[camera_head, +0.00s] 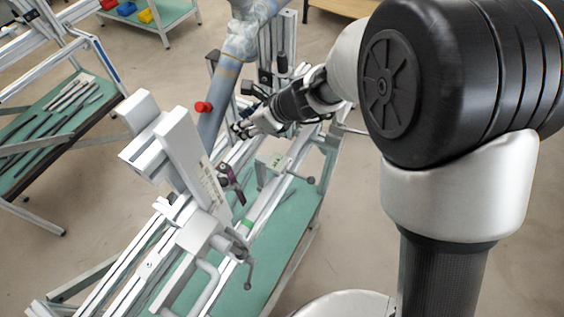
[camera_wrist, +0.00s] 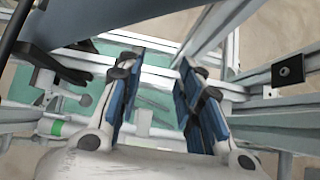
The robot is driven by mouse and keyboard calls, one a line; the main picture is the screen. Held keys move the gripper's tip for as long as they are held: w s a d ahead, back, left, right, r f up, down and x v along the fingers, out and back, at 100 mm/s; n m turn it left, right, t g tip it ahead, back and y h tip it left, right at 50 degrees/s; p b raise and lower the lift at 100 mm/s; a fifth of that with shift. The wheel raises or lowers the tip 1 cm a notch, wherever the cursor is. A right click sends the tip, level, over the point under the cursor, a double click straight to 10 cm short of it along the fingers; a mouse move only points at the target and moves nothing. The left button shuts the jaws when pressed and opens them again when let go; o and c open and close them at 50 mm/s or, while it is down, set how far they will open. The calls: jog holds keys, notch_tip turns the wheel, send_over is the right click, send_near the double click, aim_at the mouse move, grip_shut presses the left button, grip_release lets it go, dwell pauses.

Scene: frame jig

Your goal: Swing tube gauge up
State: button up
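My gripper (camera_head: 250,124) is over the far part of the jig in the head view, beside a blue-grey tube (camera_head: 213,112) with a red knob (camera_head: 203,107). In the wrist view my gripper (camera_wrist: 158,66) is open, its two blue-padded fingers apart. Light jig rails cross behind the gap, and nothing is clearly held. I cannot tell surely which part is the tube gauge. A pale labelled block (camera_head: 186,155) stands tilted on the near part of the jig. A grey lever with a ball end (camera_head: 250,272) hangs below a clamp.
The jig's aluminium rails (camera_head: 150,262) run over a green shelf (camera_head: 285,222). A black lever (camera_wrist: 58,62) is left of my fingers; a black square plate (camera_wrist: 288,70) is to the right. A rack of tubes (camera_head: 72,95) stands left. Floor is clear at right.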

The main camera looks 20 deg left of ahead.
jog(key=shift+p+v, duration=1.05)
jog(key=shift+v, duration=1.55)
jog(key=shift+d, duration=0.1)
